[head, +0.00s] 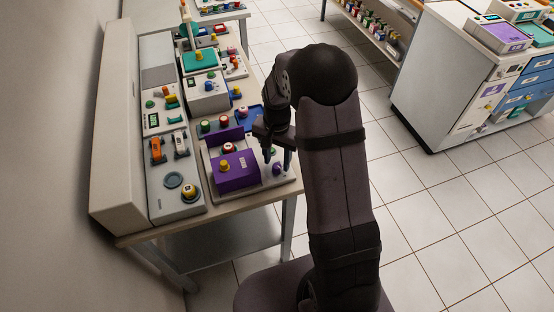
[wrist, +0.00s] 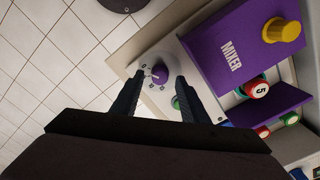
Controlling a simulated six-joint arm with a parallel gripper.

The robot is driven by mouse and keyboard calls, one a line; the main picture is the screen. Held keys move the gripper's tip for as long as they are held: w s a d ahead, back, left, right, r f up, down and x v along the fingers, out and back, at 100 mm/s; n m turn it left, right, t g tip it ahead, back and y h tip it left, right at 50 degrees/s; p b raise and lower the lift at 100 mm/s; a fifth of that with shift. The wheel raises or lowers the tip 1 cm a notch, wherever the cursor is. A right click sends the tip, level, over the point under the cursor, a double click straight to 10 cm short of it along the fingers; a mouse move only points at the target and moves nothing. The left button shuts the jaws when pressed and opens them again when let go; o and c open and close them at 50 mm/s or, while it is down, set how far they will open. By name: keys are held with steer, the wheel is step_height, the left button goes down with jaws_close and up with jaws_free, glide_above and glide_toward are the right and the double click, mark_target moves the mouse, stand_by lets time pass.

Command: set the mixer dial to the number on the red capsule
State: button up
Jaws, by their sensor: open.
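The purple mixer (head: 238,178) sits on a pale base at the table's front right and carries a yellow knob. In the wrist view the mixer (wrist: 225,65) reads "MIXER". A red capsule (wrist: 257,88) with a white top marked 5 sits beside the purple box; it also shows in the head view (head: 228,147). The purple dial (wrist: 160,75) has a white pointer toward the picture's left; its small marks are unreadable. My gripper (wrist: 160,77) is open, its fingertips on either side of the dial. Contact cannot be told. In the head view my gripper (head: 278,162) is above the dial (head: 277,169).
A green button (wrist: 177,103) is beside the dial, close to one finger. An upright purple panel (head: 226,136) and other capsules (head: 205,126) stand behind the mixer. A grey panel with a yellow knob (head: 188,191) is to the left.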

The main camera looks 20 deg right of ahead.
steer(key=shift+f, duration=0.7)
jaws_close()
steer(key=shift+n, duration=0.4)
steer(key=n, duration=0.3)
steer(key=shift+n, duration=2)
steer(key=shift+r, duration=0.1)
